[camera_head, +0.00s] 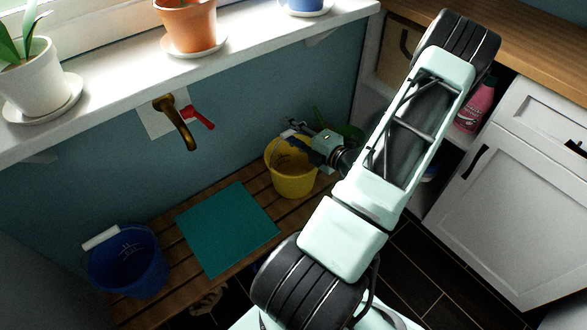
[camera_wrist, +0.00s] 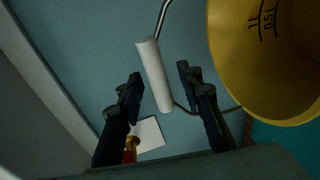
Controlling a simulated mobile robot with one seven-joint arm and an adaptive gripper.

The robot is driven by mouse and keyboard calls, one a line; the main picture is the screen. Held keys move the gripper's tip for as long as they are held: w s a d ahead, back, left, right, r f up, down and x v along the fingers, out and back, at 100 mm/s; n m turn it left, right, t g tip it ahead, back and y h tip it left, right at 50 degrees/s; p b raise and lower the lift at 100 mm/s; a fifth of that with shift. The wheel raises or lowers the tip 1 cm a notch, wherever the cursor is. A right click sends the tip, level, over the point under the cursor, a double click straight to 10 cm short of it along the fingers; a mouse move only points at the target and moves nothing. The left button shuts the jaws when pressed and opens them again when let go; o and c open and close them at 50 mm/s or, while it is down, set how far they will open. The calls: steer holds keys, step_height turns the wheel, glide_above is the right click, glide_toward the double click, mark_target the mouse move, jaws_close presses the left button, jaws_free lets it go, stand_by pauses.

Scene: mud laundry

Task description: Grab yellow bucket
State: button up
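The yellow bucket (camera_head: 290,174) stands on the wooden slatted bench, below and partly behind my gripper (camera_head: 297,133). In the wrist view the bucket (camera_wrist: 275,65) fills the upper right, with volume marks inside. Its wire handle carries a white grip (camera_wrist: 153,75), which appears between the two dark fingertips of my gripper (camera_wrist: 160,76). The fingers are open, with a gap on each side of the grip. I cannot tell how deep the grip sits between them. In the head view my gripper and arm hide part of the bucket's rim and handle.
A blue bucket (camera_head: 128,262) with a white grip stands at the bench's left end. A teal mat (camera_head: 227,228) lies between the buckets. A brass tap (camera_head: 176,122) juts from the wall. Potted plants stand on the white sill (camera_head: 115,82) above. White cabinets (camera_head: 520,200) are at the right.

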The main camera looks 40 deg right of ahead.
jaws_close()
steer(key=shift+r, duration=0.1)
stand_by(0.3)
